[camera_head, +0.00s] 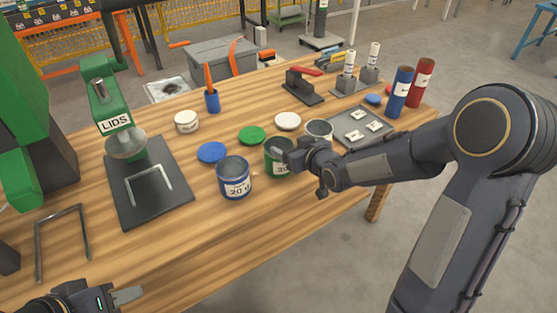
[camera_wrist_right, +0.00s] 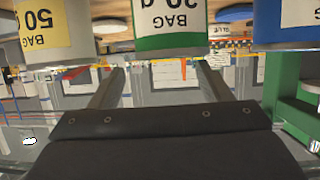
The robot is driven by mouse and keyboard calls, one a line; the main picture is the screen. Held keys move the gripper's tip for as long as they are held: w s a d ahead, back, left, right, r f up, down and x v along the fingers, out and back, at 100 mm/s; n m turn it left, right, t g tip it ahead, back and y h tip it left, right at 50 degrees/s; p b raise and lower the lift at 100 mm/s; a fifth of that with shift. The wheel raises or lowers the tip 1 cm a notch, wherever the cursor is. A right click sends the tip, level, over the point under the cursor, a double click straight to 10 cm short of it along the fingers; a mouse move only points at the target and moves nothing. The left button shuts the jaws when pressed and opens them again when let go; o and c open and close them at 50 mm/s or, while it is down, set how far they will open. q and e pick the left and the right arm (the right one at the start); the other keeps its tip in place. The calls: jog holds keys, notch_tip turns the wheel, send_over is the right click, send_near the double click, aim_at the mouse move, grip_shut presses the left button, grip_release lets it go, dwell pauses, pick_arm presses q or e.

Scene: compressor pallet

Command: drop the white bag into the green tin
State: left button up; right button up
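The green tin (camera_head: 276,160) stands on the wooden table, partly covered by my right gripper (camera_head: 288,156) in the head view. In the right wrist view the tin (camera_wrist_right: 172,28) appears upside down, its white label reading BAG. My right gripper's two fingers (camera_wrist_right: 160,88) are apart there, with no bag seen between them. Several small white labelled pieces (camera_head: 357,128) lie on a dark grey tray; I cannot tell which is the white bag. My left gripper (camera_head: 122,297) is low at the left, only partly in view; its opening cannot be judged.
Blue (camera_head: 212,152), green (camera_head: 252,135) and white (camera_head: 287,121) lids lie behind. A lid press (camera_head: 113,115) stands at the left. Red and blue cylinders stand at the right.

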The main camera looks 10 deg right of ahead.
jog(key=v, duration=0.7)
jog(key=shift+s, duration=0.35)
jog(key=shift+d+r, duration=0.1)
jog(key=shift+r, duration=0.05)
jog(key=s+d+r+m+g+h+p, duration=0.2)
jog(key=s+d+r+m+g, duration=0.15)
jog(key=s, duration=0.75)
jog(key=s+a+r+m+g+y+p, duration=0.1)
jog(key=s+a+g, duration=0.2)
jog(key=s, duration=1.1)
jog(key=shift+s+g+y+p, duration=0.35)
jog(key=shift+y+p, duration=0.05)
